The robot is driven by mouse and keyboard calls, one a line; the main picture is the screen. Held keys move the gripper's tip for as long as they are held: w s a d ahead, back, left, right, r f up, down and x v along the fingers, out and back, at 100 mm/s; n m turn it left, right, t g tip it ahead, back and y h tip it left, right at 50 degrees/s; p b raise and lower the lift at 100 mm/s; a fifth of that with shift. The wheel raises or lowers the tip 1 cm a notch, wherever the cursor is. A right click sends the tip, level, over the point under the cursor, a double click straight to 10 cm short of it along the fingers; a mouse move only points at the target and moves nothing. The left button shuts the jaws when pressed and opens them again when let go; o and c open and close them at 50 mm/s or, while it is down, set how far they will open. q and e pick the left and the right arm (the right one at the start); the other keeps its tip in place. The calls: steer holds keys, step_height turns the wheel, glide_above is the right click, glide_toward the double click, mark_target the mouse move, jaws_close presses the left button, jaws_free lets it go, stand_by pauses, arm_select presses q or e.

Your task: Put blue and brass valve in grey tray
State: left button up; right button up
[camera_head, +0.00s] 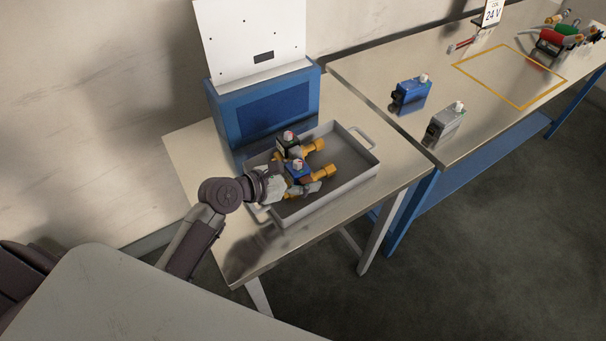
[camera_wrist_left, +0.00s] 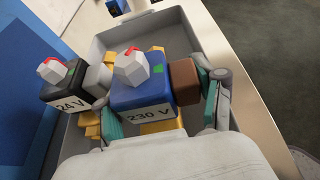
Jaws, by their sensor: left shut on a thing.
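The blue and brass valve (camera_head: 296,173) has a blue box marked 230 V, a white cap and a brass body. It is between the fingers of my left gripper (camera_head: 293,179), over the left half of the grey tray (camera_head: 335,203). In the left wrist view the blue valve (camera_wrist_left: 140,96) sits between the teal pads of the shut left gripper (camera_wrist_left: 162,108). Its underside is hidden, so I cannot tell whether it touches the tray floor. A black and brass valve (camera_head: 287,142), marked 24 V, lies in the tray right beside it. My right gripper is not in view.
A blue box with a white panel (camera_head: 262,108) stands behind the tray. On the neighbouring table are a blue unit (camera_head: 409,93), a grey unit (camera_head: 446,121), a yellow outlined area (camera_head: 510,75) and more coloured parts. The tray's right half is free.

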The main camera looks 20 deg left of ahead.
arm_select(q)
steer(key=shift+r, duration=0.1)
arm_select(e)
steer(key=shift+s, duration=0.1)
arm_select(q)
steer(key=o, duration=1.2)
steer(key=shift+d, duration=0.1)
steer(key=shift+o, duration=0.9)
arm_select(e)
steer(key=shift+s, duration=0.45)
arm_select(q)
steer(key=b+v, duration=0.1)
steer(key=v, duration=0.9)
steer(key=shift+s+a+r, duration=0.1)
steer(key=shift+s+a, duration=0.1)
steer(key=shift+s, duration=0.05)
steer(key=shift+s+a+r, duration=0.35)
steer(key=shift+s, duration=0.15)
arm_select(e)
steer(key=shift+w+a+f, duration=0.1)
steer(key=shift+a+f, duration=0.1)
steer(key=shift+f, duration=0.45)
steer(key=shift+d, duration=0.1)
